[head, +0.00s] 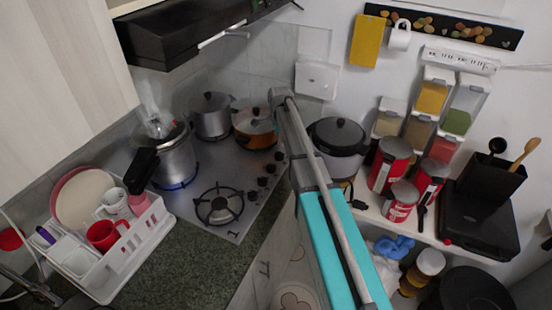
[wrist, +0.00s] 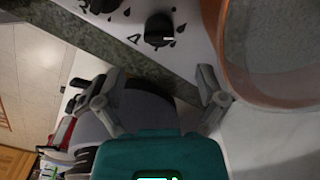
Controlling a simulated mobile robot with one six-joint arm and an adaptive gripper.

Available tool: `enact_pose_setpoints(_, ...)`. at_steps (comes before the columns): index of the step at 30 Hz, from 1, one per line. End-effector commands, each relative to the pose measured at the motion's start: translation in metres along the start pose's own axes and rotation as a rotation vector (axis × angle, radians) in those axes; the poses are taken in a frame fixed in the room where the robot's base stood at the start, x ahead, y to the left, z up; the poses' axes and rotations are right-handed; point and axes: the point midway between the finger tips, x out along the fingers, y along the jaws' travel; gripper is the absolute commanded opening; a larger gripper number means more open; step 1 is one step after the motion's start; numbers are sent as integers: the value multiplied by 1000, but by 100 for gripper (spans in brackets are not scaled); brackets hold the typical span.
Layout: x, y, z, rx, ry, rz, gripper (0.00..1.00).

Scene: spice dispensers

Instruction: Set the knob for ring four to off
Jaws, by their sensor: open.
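In the wrist view, a black stove knob (wrist: 158,30) with a short white line sits on the steel cooktop, with black flame-like marks around it. A small mark beside it looks like a 4, but I cannot be sure. Part of another knob (wrist: 104,5) shows at the top edge. My gripper (wrist: 161,76) is open and empty, its two fingers spread below the knob in the picture, apart from it. In the head view, a row of several black knobs (head: 262,182) runs along the right side of the cooktop (head: 237,222); I cannot make out my fingertips there.
A pressure cooker (head: 177,157) stands over a blue flame. A grey pot (head: 211,117) and a copper-coloured pot (head: 255,130) stand at the back; a copper-coloured rim (wrist: 220,50) is close right in the wrist view. A rice cooker (head: 338,140) and red cans (head: 389,163) stand right of my arm.

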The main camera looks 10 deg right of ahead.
Motion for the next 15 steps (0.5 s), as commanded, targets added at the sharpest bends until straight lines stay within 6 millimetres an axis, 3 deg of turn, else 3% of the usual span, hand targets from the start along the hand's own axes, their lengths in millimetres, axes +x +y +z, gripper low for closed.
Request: enact_pose_setpoints(15, 43, 0, 0, 1, 0, 0, 89)
